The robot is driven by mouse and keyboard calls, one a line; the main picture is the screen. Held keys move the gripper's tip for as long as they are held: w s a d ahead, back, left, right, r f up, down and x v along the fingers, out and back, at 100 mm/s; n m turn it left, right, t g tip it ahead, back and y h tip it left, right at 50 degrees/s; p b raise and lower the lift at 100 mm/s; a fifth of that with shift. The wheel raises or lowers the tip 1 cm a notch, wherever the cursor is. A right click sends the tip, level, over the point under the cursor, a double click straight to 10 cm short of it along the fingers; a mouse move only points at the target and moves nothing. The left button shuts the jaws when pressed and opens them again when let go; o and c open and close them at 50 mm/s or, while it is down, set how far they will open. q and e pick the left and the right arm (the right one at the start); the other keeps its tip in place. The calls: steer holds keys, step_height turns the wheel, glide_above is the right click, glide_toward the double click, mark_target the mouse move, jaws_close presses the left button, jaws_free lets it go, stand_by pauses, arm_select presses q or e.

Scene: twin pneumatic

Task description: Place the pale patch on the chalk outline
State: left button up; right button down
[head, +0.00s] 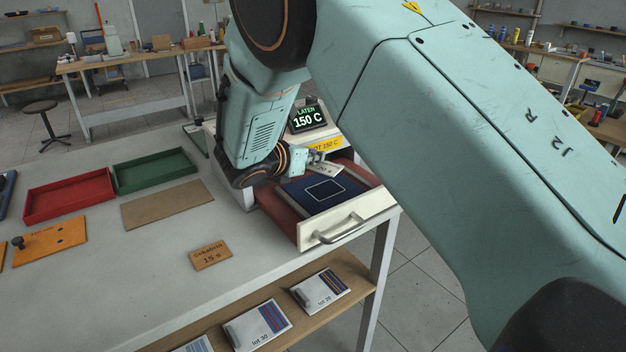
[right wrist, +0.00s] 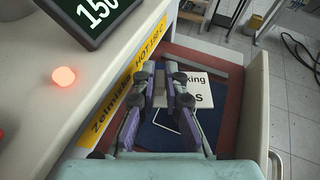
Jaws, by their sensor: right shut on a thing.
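My right gripper (head: 317,159) is over the open drawer and is shut on the pale patch (head: 328,170). The right wrist view shows my right gripper (right wrist: 167,85) with the pale patch (right wrist: 200,92) at its fingertips; the patch bears dark print, partly hidden by a finger. A dark blue cloth (head: 307,205) lies in the drawer, with the white chalk outline (head: 324,190) drawn on it. The outline also shows in the right wrist view (right wrist: 189,122), partly covered by the fingers. The patch is near the outline's far side; I cannot tell whether it touches the cloth. My left gripper is out of view.
The drawer (head: 345,219) has reddish inner walls and a pale front with a handle. Above it stands a heated unit with a 150 C display (head: 307,118). Red (head: 68,196) and green trays (head: 154,170) and a brown board (head: 161,204) lie on the bench left.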

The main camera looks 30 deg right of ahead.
mark_target(313, 188)
steer(key=shift+f, duration=0.6)
steer(key=shift+s+d+f, duration=0.15)
steer(key=shift+s+f, duration=0.1)
steer(key=shift+f, duration=0.1)
steer(key=f, duration=0.3)
steer(key=shift+w+f+b, duration=0.2)
steer(key=shift+f+b, duration=0.1)
steer(key=shift+f, duration=0.05)
steer(key=shift+s, duration=0.1)
steer(key=shift+s, duration=0.1)
steer(key=c, duration=1.9)
jaws_free()
steer(key=o, duration=0.5)
steer(key=shift+w, duration=0.2)
steer(key=shift+c, duration=0.2)
steer(key=shift+s, duration=0.1)
steer(key=shift+r, duration=0.15)
